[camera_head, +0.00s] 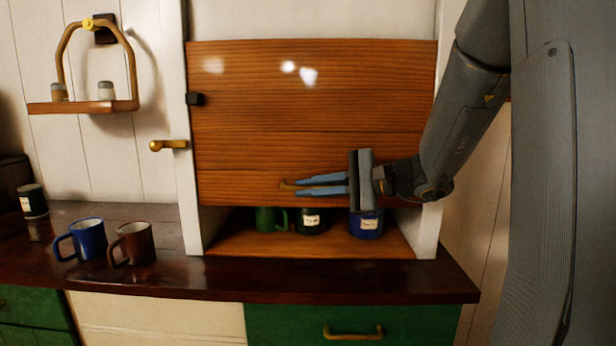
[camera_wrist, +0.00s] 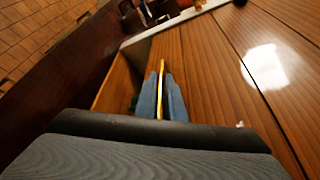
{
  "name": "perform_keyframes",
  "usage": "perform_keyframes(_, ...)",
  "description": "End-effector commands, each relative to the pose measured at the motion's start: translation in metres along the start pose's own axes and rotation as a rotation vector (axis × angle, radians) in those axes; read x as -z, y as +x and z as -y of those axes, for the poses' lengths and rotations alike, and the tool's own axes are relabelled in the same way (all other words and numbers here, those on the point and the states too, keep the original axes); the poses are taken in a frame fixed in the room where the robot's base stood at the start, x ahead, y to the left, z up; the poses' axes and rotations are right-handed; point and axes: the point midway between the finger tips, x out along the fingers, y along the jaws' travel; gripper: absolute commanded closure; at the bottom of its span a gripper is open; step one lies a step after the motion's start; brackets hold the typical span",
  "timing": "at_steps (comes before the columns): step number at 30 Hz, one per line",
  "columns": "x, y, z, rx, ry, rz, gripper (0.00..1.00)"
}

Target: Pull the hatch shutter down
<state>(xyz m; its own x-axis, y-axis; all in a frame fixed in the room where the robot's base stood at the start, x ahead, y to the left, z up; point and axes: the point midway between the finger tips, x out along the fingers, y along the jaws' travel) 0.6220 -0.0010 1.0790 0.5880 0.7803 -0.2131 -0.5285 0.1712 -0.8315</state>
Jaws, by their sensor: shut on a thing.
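The hatch shutter (camera_head: 300,110) is a wooden panel in a white frame. It covers most of the opening and leaves a gap at the bottom. My gripper (camera_head: 300,184) is at the shutter's lower edge, its blue fingers pointing left. It is shut on a brass handle (camera_head: 287,185), whose end shows past the fingertips. In the wrist view the brass handle (camera_wrist: 160,92) runs between the two fingers, with the shutter (camera_wrist: 220,70) beside them on the right. The rest of the handle is hidden by my gripper.
Behind the gap stand a green mug (camera_head: 266,219), a dark jar (camera_head: 312,221) and a blue labelled container (camera_head: 366,226). A blue mug (camera_head: 88,238) and a brown mug (camera_head: 135,243) stand on the dark counter (camera_head: 200,275). A brass lever (camera_head: 169,145) juts out left of the frame.

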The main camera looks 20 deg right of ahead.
Motion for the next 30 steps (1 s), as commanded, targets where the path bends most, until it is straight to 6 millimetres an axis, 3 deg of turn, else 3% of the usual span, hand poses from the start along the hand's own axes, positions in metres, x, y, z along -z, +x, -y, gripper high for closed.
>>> perform_keyframes(1, 0.012, 0.005, -0.017, -0.001, 0.004, 0.000, 1.00)
perform_keyframes(6, 0.033, 0.014, -0.051, 0.000, 0.004, 0.000, 1.00)
perform_keyframes(15, 0.058, 0.024, -0.093, -0.001, 0.003, 0.000, 1.00)
perform_keyframes(30, 0.067, 0.027, -0.110, -0.004, 0.005, -0.002, 1.00)
